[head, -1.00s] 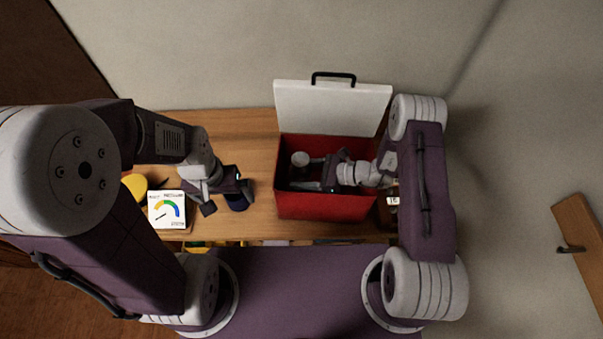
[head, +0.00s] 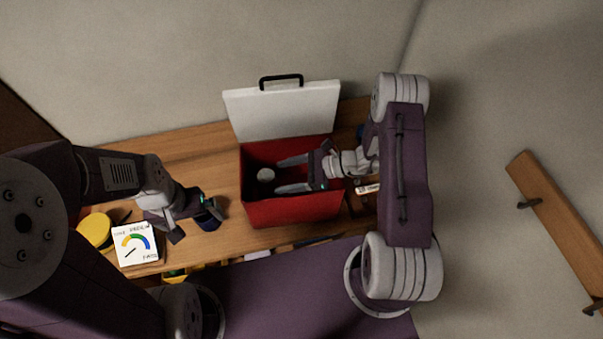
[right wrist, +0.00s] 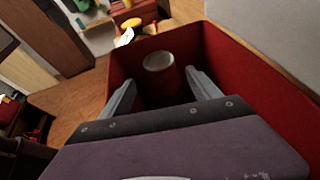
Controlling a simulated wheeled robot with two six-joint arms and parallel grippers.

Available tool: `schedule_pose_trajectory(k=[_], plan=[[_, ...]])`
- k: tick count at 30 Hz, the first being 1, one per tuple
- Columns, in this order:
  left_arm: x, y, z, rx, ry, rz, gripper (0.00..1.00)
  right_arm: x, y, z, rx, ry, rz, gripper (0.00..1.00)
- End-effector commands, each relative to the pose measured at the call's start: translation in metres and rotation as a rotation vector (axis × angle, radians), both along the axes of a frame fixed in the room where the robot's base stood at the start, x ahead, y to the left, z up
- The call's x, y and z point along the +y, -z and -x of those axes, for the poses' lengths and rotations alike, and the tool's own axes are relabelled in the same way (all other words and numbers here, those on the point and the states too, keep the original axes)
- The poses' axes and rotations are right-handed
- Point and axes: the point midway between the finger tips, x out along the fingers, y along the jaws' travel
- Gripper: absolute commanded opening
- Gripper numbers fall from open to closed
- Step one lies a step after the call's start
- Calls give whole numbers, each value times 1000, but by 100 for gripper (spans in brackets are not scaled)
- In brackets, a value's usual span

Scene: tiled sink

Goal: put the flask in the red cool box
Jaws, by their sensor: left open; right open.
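The red cool box (head: 295,212) stands open on the wooden surface, its white lid (head: 285,110) tipped up at the back. A cylinder with a pale round top, apparently the flask (head: 265,174), stands inside near the left wall; it also shows in the right wrist view (right wrist: 159,63), its body dark in shadow. My right gripper (head: 279,175) reaches into the box from the right, open, its fingers pointing at the flask. In the right wrist view its fingers (right wrist: 160,82) are spread to either side of the flask, with gaps. My left gripper (head: 193,222) is open, left of the box.
A dark blue object (head: 210,219) is close by my left gripper; contact is unclear. A white card with a coloured gauge (head: 134,244) and a yellow round thing (head: 95,230) lie further left. A wall stands behind the box. A wooden board (head: 555,220) is at far right.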

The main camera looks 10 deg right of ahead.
Motion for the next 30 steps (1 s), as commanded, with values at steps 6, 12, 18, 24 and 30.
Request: schedule_pose_trajectory(k=[6,12,18,24,30], plan=[[0,12,0,0,0,0,100,-36,-13,8,-2,3,1,72],[0,15,0,0,0,0,100,-51,-21,13,-1,1,-1,72],[0,14,0,0,0,0,100,-53,-23,14,0,-1,0,72],[0,14,0,0,0,0,100,-52,-23,14,1,-1,0,72],[0,12,0,0,0,0,100,-52,-25,13,0,0,0,72]])
